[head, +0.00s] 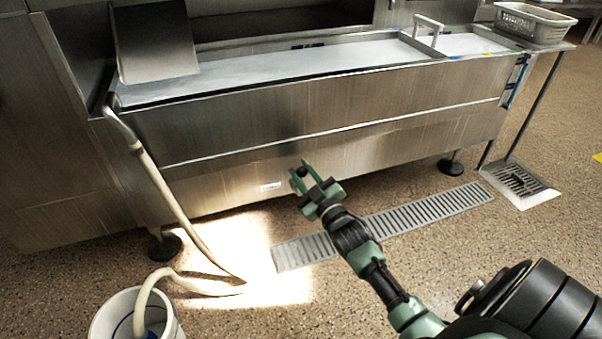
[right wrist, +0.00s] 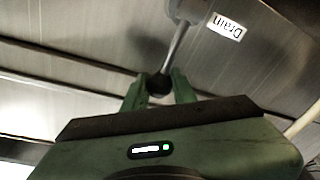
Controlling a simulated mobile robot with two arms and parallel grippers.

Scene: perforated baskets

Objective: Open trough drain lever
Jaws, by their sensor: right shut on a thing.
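The drain lever (right wrist: 176,46) is a thin metal rod on the trough's front panel, with a round mount at its upper end in the right wrist view and a black ball knob (right wrist: 159,84) at its other end. A white label reading "Drain" (right wrist: 226,26) is beside it. My right gripper (head: 308,174) is shut on the knob, one green finger on each side; it also shows in the right wrist view (right wrist: 160,88). The steel trough (head: 330,115) holds pale liquid behind its front wall. In the head view the rod is hard to make out. My left gripper is not in view.
A slotted floor grate (head: 430,208) lies below the trough, and a square drain (head: 520,183) is at the right. A hose (head: 165,190) runs down the left side to a white bucket (head: 105,320). A grey perforated basket (head: 533,22) stands at the trough's far right end.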

